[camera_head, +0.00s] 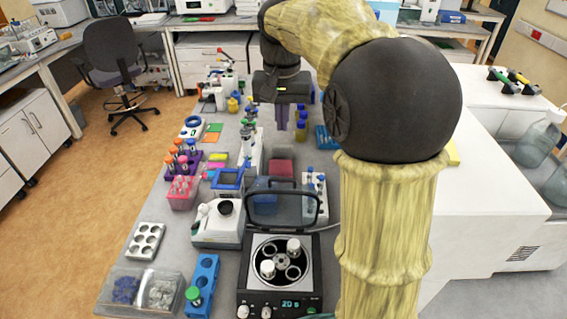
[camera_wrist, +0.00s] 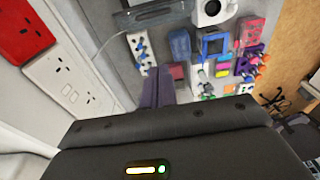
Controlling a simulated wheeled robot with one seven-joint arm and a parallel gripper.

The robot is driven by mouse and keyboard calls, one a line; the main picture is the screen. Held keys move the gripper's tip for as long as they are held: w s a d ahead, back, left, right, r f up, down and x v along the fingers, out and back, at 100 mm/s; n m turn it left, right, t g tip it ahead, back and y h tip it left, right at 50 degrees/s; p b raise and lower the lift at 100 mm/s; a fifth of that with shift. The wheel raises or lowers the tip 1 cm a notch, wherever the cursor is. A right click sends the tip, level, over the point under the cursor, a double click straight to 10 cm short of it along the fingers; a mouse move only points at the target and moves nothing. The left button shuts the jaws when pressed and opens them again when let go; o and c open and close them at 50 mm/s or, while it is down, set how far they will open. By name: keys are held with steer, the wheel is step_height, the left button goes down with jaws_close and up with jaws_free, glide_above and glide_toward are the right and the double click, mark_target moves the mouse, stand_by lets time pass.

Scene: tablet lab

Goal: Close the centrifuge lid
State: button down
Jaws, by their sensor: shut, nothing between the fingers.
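The centrifuge (camera_head: 279,292) stands at the near end of the bench in the head view, black with a lit display. Its lid (camera_head: 283,207) is raised, tilted up at the back of the bowl, with a dark frame and a clear pane. The rotor (camera_head: 281,262) shows inside, with white-capped tubes in it. My gripper (camera_head: 291,122) is beyond the lid, further up the bench, pointing down and apart from the lid. Its purple fingers are together and empty. The fingers also show in the wrist view (camera_wrist: 157,88). Part of the centrifuge appears at that view's top edge (camera_wrist: 155,14).
A white instrument (camera_head: 218,222) stands left of the lid. A white rack with tubes (camera_head: 314,198) stands close on its right. A blue rack (camera_head: 203,284) and a clear bin (camera_head: 142,291) lie left of the centrifuge. Bottles stand near my gripper.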

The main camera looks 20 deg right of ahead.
steer(key=f, duration=0.3)
steer(key=s+f+p, duration=0.1)
steer(key=f, duration=0.2)
steer(key=f+p, duration=0.1)
steer(key=f, duration=0.3)
steer(key=shift+s+a+f, duration=0.1)
steer(key=shift+s+a, duration=0.1)
steer(key=shift+s, duration=0.2)
steer(key=shift+s+a+f+p, duration=0.15)
steer(key=shift+s+f+p, duration=0.1)
steer(key=shift+s+p, duration=0.05)
steer(key=shift+f, duration=0.1)
